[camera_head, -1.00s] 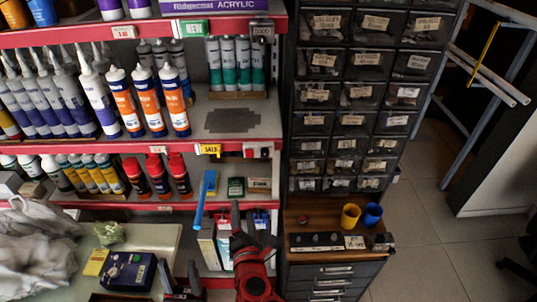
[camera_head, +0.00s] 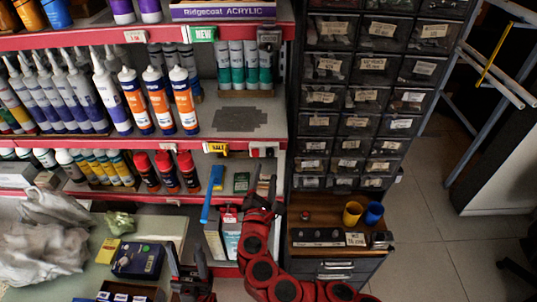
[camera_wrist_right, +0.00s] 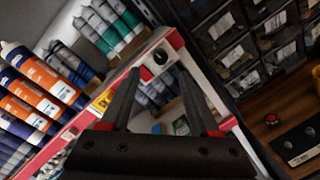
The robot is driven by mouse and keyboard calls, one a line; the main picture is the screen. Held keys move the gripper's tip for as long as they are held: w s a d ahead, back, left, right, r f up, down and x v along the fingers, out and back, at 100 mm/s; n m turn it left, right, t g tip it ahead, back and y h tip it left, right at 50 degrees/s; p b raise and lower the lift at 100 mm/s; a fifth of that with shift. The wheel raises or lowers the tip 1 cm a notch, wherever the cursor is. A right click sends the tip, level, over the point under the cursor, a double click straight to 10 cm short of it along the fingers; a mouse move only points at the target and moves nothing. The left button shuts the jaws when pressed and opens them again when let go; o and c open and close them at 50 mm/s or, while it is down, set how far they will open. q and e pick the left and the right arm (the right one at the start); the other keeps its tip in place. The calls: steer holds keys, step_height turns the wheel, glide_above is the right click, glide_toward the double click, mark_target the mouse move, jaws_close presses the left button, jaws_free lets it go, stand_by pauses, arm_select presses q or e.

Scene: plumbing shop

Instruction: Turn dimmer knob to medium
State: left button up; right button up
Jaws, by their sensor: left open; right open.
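A round black knob (camera_head: 268,151) sits on a small white plate at the red front edge of the shelf, beside a yellow price tag. In the right wrist view the knob (camera_wrist_right: 160,57) shows clearly between and beyond my fingertips, apart from them. My right gripper (camera_head: 262,187) is open and empty, pointing up just below the knob in the head view. My left gripper (camera_head: 187,262) is open and empty, low over the front table. The knob's exact pointer setting is too small to read.
A blue tool (camera_head: 211,193) hangs over the lower shelf, left of my right gripper. A black strip with several knobs (camera_head: 318,237) and two cups, yellow (camera_head: 352,213) and blue (camera_head: 373,214), stand on the wooden counter. Cartridges (camera_head: 158,100) crowd the shelf at left.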

mark_target(269, 156)
steer(key=w, duration=0.2)
steer(key=w+p, duration=0.1)
steer(key=w, duration=0.3)
steer(key=shift+d+p, duration=0.3)
steer(key=shift+d, duration=0.1)
steer(key=shift+w, duration=0.45)
jaws_close()
